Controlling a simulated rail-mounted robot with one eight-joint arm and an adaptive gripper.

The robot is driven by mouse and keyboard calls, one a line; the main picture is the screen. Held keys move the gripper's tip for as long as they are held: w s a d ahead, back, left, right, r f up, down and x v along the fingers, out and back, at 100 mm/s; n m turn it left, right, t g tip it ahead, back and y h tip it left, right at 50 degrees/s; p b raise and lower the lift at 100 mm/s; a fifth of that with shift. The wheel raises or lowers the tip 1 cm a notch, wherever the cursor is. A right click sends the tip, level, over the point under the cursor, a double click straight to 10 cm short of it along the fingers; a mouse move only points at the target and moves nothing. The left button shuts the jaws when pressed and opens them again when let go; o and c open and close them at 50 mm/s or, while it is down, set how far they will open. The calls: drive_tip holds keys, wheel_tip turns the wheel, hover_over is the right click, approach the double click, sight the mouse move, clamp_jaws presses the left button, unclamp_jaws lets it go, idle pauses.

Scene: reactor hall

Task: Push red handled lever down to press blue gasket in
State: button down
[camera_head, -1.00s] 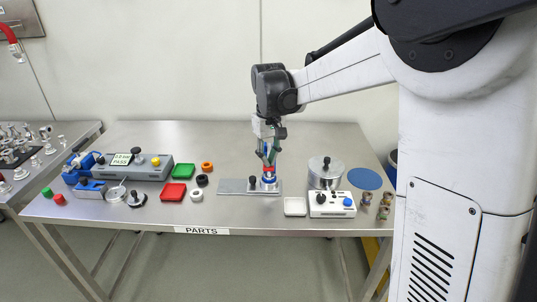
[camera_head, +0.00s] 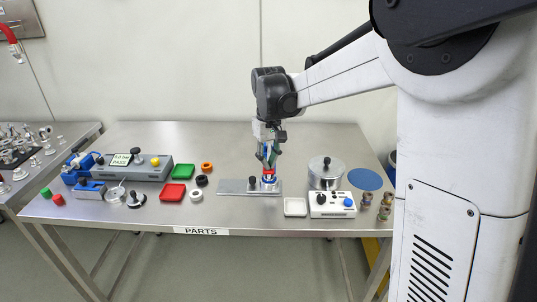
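A flat grey metal plate (camera_head: 234,188) lies near the middle of the steel table. At its right end stands a small fixture with a small red part (camera_head: 268,173), perhaps the lever's handle, and blue (camera_head: 270,182) low around its base, perhaps the gasket. My gripper (camera_head: 268,165) points straight down over this fixture, its fingertips at or just above the red part. The fingers hide much of the fixture. They look close together, but whether they grip the red part is too small to tell. How far the blue part is seated cannot be seen.
Right of the plate are a white tray (camera_head: 295,207), a white control box (camera_head: 331,205), a metal pot (camera_head: 325,171) and a blue disc (camera_head: 365,179). Left are red (camera_head: 173,194) and green (camera_head: 184,171) trays, several rings and a grey tester (camera_head: 138,169). The table behind the fixture is clear.

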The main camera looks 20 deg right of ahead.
drive_tip(key=shift+f, duration=0.25)
drive_tip(key=shift+r, duration=0.15)
drive_tip(key=shift+r+p, duration=1.6)
drive_tip(key=shift+r, duration=1.3)
drive_tip(key=shift+r, duration=0.15)
wheel_tip(320, 180, up, 5)
drive_tip(key=p, duration=0.2)
drive_tip(key=shift+p, duration=0.4)
